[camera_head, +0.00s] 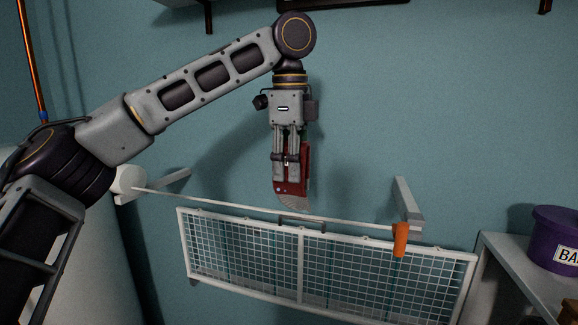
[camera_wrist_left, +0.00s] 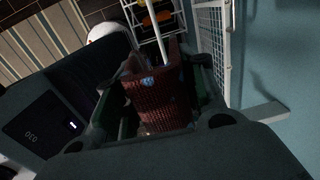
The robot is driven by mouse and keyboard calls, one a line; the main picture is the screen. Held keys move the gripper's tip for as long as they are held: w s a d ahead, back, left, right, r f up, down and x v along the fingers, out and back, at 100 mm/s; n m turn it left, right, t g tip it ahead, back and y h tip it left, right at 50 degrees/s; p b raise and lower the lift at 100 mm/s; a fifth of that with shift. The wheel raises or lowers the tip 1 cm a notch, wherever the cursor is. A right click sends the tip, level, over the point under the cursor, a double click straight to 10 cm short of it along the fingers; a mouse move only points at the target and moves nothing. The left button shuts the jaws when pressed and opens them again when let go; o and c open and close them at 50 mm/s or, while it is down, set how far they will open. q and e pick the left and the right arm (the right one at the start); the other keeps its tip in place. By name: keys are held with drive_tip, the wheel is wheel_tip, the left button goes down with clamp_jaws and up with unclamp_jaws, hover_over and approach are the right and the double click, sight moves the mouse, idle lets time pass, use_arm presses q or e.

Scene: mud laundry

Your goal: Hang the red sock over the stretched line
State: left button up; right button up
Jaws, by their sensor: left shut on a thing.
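My left gripper (camera_head: 288,180) points straight down and is shut on the red sock (camera_head: 291,189), which hangs from its fingers with a greyish lower end. The sock also shows between the fingers in the left wrist view (camera_wrist_left: 157,100). The stretched line (camera_head: 240,209) is a white cord running from a white round holder (camera_head: 130,180) at left to a bracket at right. The sock's lower end shows just above the line in the head view; whether it is in front of or behind the line I cannot tell. My right gripper is not in view.
A white wire rack (camera_head: 300,233) is mounted below the line. An orange clip (camera_head: 400,239) hangs near the line's right end, by a white bracket (camera_head: 408,203). A purple tub (camera_head: 555,238) stands on a grey surface at right.

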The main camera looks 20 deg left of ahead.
sight(292, 213)
use_arm(q)
wheel_tip(292, 213, down, 14)
drive_tip(key=b, duration=0.1)
drive_tip(key=shift+w, duration=0.45)
idle(2.1)
drive_tip(key=shift+f, duration=0.1)
drive_tip(key=o, duration=1)
drive_tip(key=shift+o, duration=1.2)
drive_tip(key=shift+r, duration=0.25)
